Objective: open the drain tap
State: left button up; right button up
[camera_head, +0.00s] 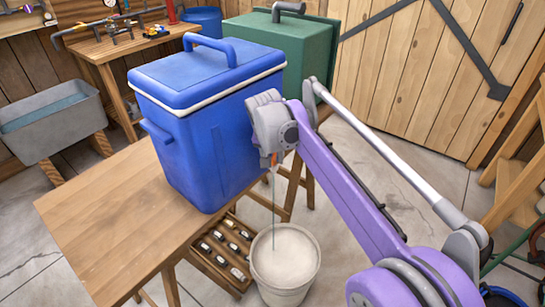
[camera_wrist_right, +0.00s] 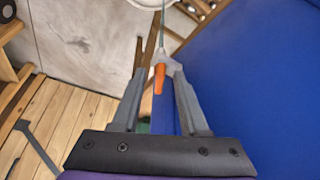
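The blue cooler (camera_head: 205,130) with a lidded top stands on the wooden table (camera_head: 105,225). Its drain tap, with an orange lever (camera_head: 274,159), is on the side facing my right gripper (camera_head: 268,157). In the right wrist view, the orange lever (camera_wrist_right: 160,77) lies between the two grey fingers of my right gripper (camera_wrist_right: 159,76), with a gap on each side. The fingers are apart. A thin grey stream (camera_head: 273,205) runs down from the tap into the white bucket (camera_head: 285,283) below. My left gripper is not in view.
A crate of small bottles (camera_head: 222,250) sits below the table beside the bucket. A green box (camera_head: 285,50) stands behind the cooler. A grey sink (camera_head: 50,122) and a workbench (camera_head: 125,42) are at the left. Open floor lies to the right.

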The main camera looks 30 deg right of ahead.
grip_shut()
jog(key=shift+s+d+r+n+p, duration=0.1)
jog(key=shift+d+r+n+p, duration=0.05)
jog(key=shift+n+p, duration=0.55)
jog(key=n+y+p, duration=0.1)
jog(key=n+p, duration=0.1)
jog(key=n, duration=0.1)
jog(key=d+n+t+y+p, duration=0.1)
jog(key=n+p, duration=0.1)
jog(key=p, duration=0.1)
jog(key=shift+s+n+y, duration=0.15)
jog(key=shift+n+y, duration=0.15)
jog(key=shift+n, duration=0.1)
jog(key=shift+d+n+y+p, duration=0.15)
jog(key=shift+n+y+p, duration=0.3)
jog(key=shift+n+p, duration=0.55)
jog(key=shift+d+n+y+p, duration=0.15)
jog(key=shift+n+y+p, duration=0.4)
jog(key=shift+n, duration=0.75)
jog(key=shift+o, duration=0.3)
grip_release()
